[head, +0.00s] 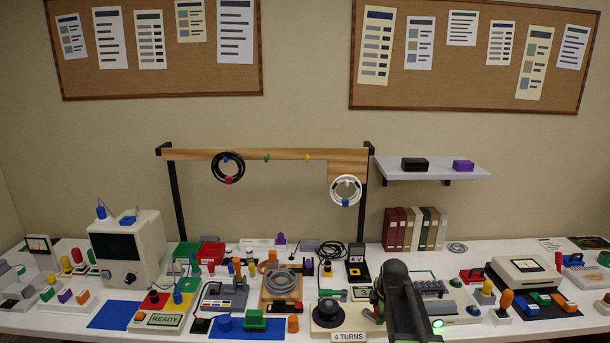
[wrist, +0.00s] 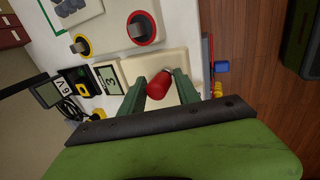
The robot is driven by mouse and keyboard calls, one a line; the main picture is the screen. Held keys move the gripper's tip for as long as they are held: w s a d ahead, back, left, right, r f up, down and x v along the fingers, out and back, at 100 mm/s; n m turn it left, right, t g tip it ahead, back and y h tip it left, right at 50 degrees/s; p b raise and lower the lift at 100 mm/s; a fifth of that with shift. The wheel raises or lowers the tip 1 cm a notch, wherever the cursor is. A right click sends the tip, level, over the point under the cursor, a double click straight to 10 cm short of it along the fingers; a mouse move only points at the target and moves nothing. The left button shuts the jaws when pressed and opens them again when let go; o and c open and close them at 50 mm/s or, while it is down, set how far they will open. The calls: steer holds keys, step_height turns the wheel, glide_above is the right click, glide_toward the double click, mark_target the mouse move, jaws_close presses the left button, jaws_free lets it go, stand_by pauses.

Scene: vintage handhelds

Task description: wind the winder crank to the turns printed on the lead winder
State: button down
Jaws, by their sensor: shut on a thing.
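In the wrist view my gripper (wrist: 160,90) is shut on a red knob (wrist: 156,82), one green finger on each side of it. The knob appears to be the winder crank's handle, over a cream base (wrist: 145,66). A small display (wrist: 110,79) reading 3 stands beside that base; it also shows in the head view (head: 361,293). A card (head: 348,337) printed "4 TURNS" stands at the bench's front, by a cream box with a black round top (head: 328,312). In the head view my arm hides the knob and my fingertips.
A black and yellow 6V unit (head: 357,268) stands behind the display. A grey coil on a wooden base (head: 281,283) stands to the left. A red-ringed switch (wrist: 141,28) and a yellow-ringed one (wrist: 80,45) are near my gripper. The bench is crowded.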

steer(key=shift+w+a, duration=0.1)
steer(key=shift+a, duration=0.05)
steer(key=shift+w+d, duration=0.35)
steer(key=shift+w, duration=0.2)
steer(key=shift+w+d, duration=0.3)
steer(key=shift+w, duration=0.25)
steer(key=shift+w+a, duration=0.1)
steer(key=shift+w, duration=1.2)
steer(key=c, duration=1.3)
jaws_free()
steer(key=shift+a, duration=0.15)
